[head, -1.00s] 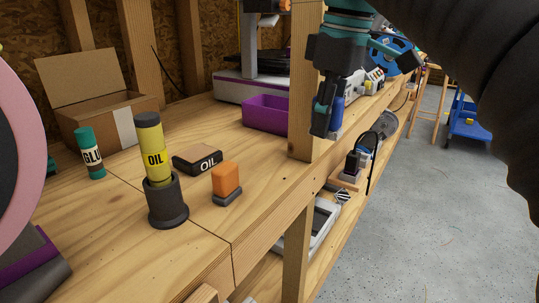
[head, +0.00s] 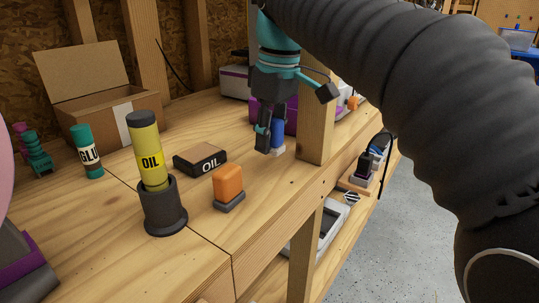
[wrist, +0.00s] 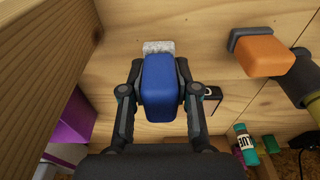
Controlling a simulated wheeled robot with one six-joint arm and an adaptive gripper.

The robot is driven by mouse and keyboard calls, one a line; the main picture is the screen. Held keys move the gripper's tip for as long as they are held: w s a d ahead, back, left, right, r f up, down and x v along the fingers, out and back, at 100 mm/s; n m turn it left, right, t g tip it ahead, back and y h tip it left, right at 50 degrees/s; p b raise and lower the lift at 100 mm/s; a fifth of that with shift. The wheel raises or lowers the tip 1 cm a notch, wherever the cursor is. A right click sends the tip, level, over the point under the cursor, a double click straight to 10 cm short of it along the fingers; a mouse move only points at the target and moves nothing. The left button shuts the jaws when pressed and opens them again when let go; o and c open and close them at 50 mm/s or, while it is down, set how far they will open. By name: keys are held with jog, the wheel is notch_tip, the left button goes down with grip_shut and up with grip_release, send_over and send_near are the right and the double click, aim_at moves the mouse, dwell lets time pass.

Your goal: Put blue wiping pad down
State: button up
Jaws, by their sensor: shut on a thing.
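The blue wiping pad (head: 277,134) has a blue grip block and a pale grey-white pad beneath it. My gripper (head: 268,132) is shut on the blue block and points down over the bench, beside the wooden post. In the wrist view the blue wiping pad (wrist: 160,88) sits between the two fingers of my gripper (wrist: 160,92), with its pale pad at the far end. The pad is at or just above the wooden bench top (head: 222,130); I cannot tell whether it touches. A finger partly hides it in the head view.
An orange block on a grey base (head: 228,188), a black OIL box (head: 200,161) and a yellow OIL bottle (head: 148,155) in a dark holder (head: 163,212) stand to the left. The post (head: 316,130) is close right. A purple bin (head: 291,118) is behind. Bare wood lies around the pad.

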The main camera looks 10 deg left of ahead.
aim_at(275, 119)
jog(key=shift+f+b, duration=0.45)
jog(key=shift+f, duration=1.6)
jog(key=shift+f, duration=0.15)
jog(key=o, duration=1)
jog(key=r, duration=0.4)
jog(key=d+r+p, duration=0.1)
jog(key=r, duration=0.3)
jog(key=r+p, duration=0.1)
jog(key=r, duration=0.3)
jog(key=shift+s+d+r, duration=0.15)
jog(key=shift+s, duration=0.1)
jog(key=shift+d, duration=0.1)
